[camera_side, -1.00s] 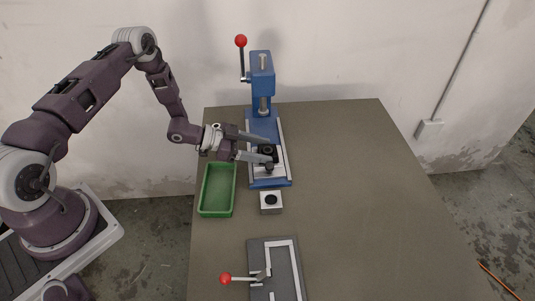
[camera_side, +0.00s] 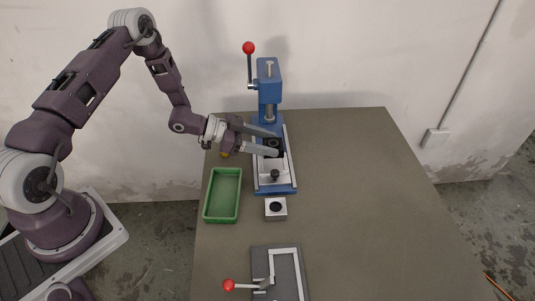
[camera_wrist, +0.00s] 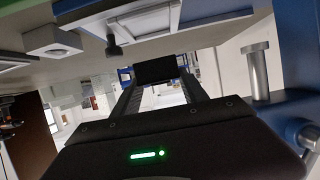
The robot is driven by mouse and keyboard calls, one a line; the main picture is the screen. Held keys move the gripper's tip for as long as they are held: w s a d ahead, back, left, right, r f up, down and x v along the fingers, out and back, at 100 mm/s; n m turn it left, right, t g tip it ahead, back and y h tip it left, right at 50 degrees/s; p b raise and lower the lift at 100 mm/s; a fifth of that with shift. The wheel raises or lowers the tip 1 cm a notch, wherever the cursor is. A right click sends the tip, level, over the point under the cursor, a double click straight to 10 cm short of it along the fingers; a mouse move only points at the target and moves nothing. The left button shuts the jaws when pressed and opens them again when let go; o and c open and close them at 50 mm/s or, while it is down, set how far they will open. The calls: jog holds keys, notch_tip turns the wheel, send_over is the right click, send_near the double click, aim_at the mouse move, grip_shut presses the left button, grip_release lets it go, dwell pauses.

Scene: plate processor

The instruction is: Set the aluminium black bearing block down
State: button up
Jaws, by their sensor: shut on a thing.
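The black bearing block (camera_side: 271,145) is small and dark with a round hole in its upper face. My gripper (camera_side: 277,143) is shut on it, one finger on each side, over the bed of the blue press (camera_side: 268,82). The block is behind the clamp's black knob (camera_side: 275,174) and in front of the press column. In the wrist view the block (camera_wrist: 156,70) shows as a dark shape between the fingertips. I cannot tell whether its underside touches the bed, as the fingers partly hide it.
The press lever has a red ball (camera_side: 248,47). A green tray (camera_side: 206,211) stands left of the press. A silver block with a dark round top (camera_side: 276,208) stands in front. A grey plate fixture (camera_side: 262,262) with a red-knobbed clamp lies nearer. The table's right side is clear.

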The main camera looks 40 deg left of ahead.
notch_tip(320, 180, up, 4)
jog(key=shift+f, duration=0.15)
jog(key=shift+s+a+r, duration=0.15)
jog(key=shift+r, duration=0.15)
jog(key=s+a+f, duration=0.2)
jog(key=s+a, duration=0.1)
jog(key=s, duration=0.6)
jog(key=m, duration=0.1)
send_over(218, 196)
jog(key=shift+g+h, duration=0.4)
notch_tip(218, 196, down, 10)
jog(key=shift+r, duration=0.25)
jog(key=o, duration=1.6)
jog(key=shift+f, duration=0.15)
